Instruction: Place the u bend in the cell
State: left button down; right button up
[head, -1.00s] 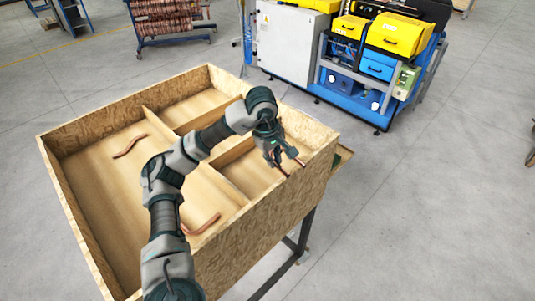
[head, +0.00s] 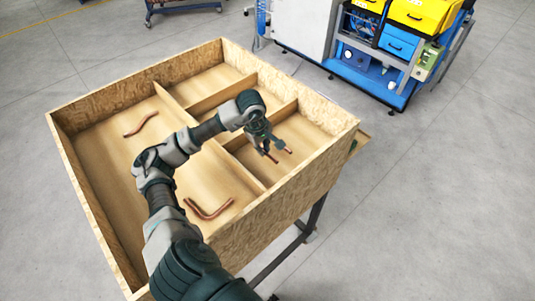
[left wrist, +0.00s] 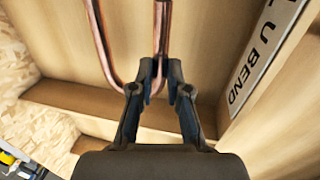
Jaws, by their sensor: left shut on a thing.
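The copper U bend (left wrist: 101,45) is held in my left gripper (left wrist: 159,84), whose fingers are shut on one leg near the curve; the other leg stands free to the left. In the head view my left gripper (head: 267,149) is over the near-right cell (head: 308,143) of the wooden box, and two copper ends show below it. A plate reading "U BEND" (left wrist: 265,55) lies on the wood to the right in the left wrist view. Whether the tube touches the cell floor I cannot tell. My right gripper is not in view.
The box (head: 94,100) has high walls and wooden dividers (head: 222,96). Its large left compartment holds a wavy copper tube (head: 141,124) and a bent copper tube (head: 207,211). A blue machine cart (head: 375,80) stands behind on the grey floor.

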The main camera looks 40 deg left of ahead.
aim_at(264, 162)
pick_arm(q)
jog(key=f, duration=0.1)
jog(key=d+f, duration=0.2)
jog(key=f, duration=0.1)
jog(key=shift+f+p, duration=0.3)
jog(key=shift+f, duration=0.05)
jog(key=shift+a+f, duration=0.15)
jog(key=shift+a, duration=0.35)
jog(key=c, duration=1.5)
grip_release()
jog(key=shift+a+f, duration=0.15)
jog(key=shift+a, duration=0.1)
jog(key=o, duration=0.4)
jog(key=shift+a+f, duration=0.1)
jog(key=shift+a, duration=0.15)
jog(key=shift+c, duration=0.2)
jog(key=shift+d, duration=0.3)
jog(key=shift+d+r, duration=0.2)
jog(key=shift+d, duration=0.15)
jog(key=shift+r, duration=0.55)
notch_tip(264, 162, up, 11)
jog(key=s+b, duration=0.1)
jog(key=s, duration=0.1)
jog(key=shift+s+a+f, duration=0.15)
jog(key=shift+a, duration=0.1)
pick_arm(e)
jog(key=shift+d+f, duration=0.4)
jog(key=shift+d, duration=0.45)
